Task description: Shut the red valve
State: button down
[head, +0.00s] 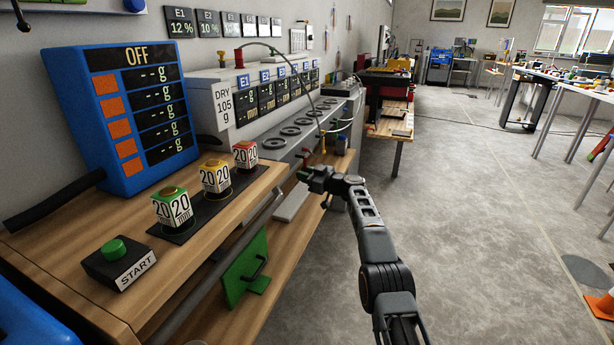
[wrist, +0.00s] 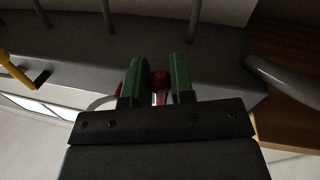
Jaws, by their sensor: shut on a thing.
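My gripper (head: 314,176) is at the front of the grey bench unit, at the end of my outstretched arm. The wrist view also shows my gripper (wrist: 157,78), with its two green fingers on either side of the red valve (wrist: 160,78). It is shut on the valve's red part, and the lower part of the valve is partly hidden between the fingers. In the head view the valve is mostly hidden by my gripper, so how far it is turned cannot be told.
A yellow handle (wrist: 40,79) is left of the valve in the wrist view. The grey unit (head: 275,148) has a row of round openings. A wooden bench (head: 150,228) holds a START button box (head: 115,262) and several coloured blocks. Open floor (head: 470,190) lies to the right.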

jog(key=shift+r, duration=0.15)
jog(key=c, duration=1)
grip_release()
jog(key=shift+w, duration=0.1)
jog(key=shift+f, duration=0.2)
jog(key=b+v, duration=0.3)
jog(key=v, duration=1)
jog(key=shift+d, duration=0.35)
jog(key=shift+r, duration=0.1)
